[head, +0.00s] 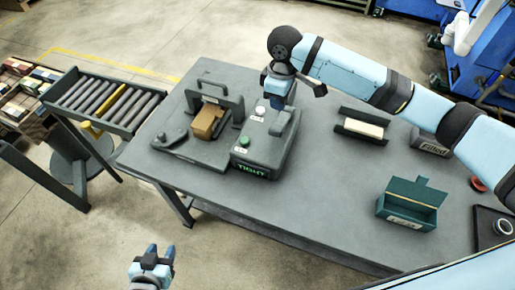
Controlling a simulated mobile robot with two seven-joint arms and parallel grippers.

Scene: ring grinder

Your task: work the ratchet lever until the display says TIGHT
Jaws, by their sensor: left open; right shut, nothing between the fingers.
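The display (250,170) on the front of the grey machine (262,158) shows green letters that read TIGHT. A dark lever-like part (284,122) stands at the machine's right side; I cannot tell for sure that it is the ratchet lever. My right gripper (276,103) is shut and empty, pointing down just above and behind that part. Whether it touches is unclear, and its fingertips are partly hard to see. My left gripper (155,253) is open and empty, low in the picture and off the table's front edge.
A brown block (207,121) sits in the grey fixture with an arched handle on the left. A green button (243,141) and a white one (260,111) are on the machine. A green open box (409,203) and a grey holder (362,126) stand to the right. The table's front middle is clear.

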